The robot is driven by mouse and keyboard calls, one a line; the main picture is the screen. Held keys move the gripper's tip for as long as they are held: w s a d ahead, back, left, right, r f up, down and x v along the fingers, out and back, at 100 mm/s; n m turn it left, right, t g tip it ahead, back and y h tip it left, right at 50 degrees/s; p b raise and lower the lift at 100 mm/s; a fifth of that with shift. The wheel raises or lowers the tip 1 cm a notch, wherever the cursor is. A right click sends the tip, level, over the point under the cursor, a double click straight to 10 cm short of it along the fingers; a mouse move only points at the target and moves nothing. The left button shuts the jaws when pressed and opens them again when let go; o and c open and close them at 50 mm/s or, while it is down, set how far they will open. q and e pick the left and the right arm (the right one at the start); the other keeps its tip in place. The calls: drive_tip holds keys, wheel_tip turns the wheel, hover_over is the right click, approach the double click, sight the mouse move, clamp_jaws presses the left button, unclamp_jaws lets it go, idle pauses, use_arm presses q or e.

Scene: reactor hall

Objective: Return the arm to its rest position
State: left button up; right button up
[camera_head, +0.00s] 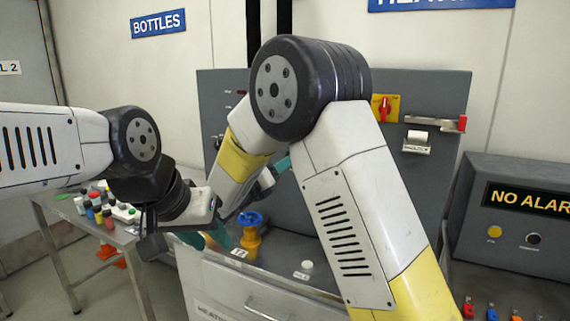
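My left arm comes in from the left. Its dark wrist ends in a pale gripper (206,239) over the near left part of the grey bench. My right arm rises from the lower right to a large dark elbow and bends down to the left. Its yellow-banded forearm passes behind the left gripper. Some teal and white parts show beside this forearm, but the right gripper's fingers are too hidden to read.
A yellow valve with a blue handwheel (250,219) stands on the bench close to my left gripper. A grey panel with a red switch (385,108) rises behind. A side table (62,213) with several bottles is at left. An alarm box (520,215) stands at right.

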drive_tip(key=shift+v, duration=0.85)
drive_tip(key=shift+d, duration=0.1)
